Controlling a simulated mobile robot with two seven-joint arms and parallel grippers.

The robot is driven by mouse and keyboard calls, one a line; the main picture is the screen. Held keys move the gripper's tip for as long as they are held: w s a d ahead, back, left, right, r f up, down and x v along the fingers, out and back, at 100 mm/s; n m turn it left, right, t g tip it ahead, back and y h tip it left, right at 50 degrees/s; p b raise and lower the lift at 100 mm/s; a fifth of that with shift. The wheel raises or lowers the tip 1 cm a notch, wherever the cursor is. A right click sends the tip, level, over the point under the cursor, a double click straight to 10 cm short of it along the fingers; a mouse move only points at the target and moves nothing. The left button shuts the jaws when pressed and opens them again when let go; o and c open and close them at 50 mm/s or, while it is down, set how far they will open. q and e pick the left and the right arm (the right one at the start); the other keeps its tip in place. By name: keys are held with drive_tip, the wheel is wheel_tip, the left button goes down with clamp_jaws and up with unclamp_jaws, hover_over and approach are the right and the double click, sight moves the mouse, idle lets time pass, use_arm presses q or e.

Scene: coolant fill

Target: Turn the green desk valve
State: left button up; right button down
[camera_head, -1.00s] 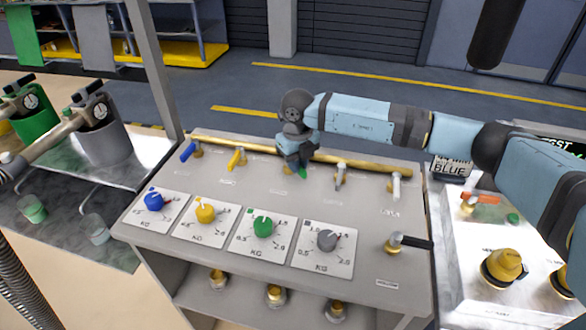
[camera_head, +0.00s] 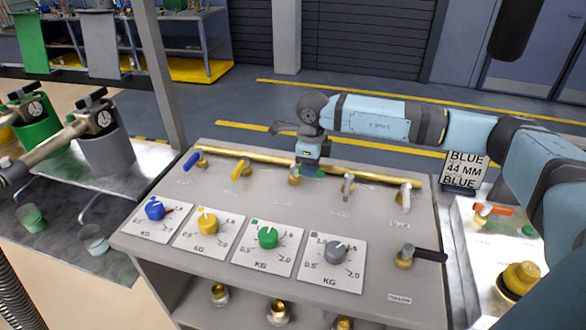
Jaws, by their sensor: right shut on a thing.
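The green desk valve sits on the brass pipe (camera_head: 258,156) along the back of the grey desk panel. Its brass body (camera_head: 295,178) shows just left of my gripper, and part of its green handle (camera_head: 316,173) shows under the jaws, pointing to the right. My right gripper (camera_head: 308,168) reaches down from above and is shut on the green handle, hiding much of it. My left gripper is not in view.
Blue (camera_head: 192,160) and yellow (camera_head: 241,170) valve handles stand left on the same pipe; a grey one (camera_head: 347,186) and a white one (camera_head: 405,195) stand right. Blue, yellow, green (camera_head: 267,237) and grey dials line the panel front. A black-handled valve (camera_head: 424,254) sits front right.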

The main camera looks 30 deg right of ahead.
drive_tip(key=shift+r, duration=0.1)
drive_tip(key=shift+w, duration=0.1)
idle(0.3)
drive_tip(key=c, duration=1.1)
unclamp_jaws()
drive_tip(key=shift+c, duration=0.2)
wheel_tip(320, 180, up, 14)
drive_tip(key=shift+d, duration=0.1)
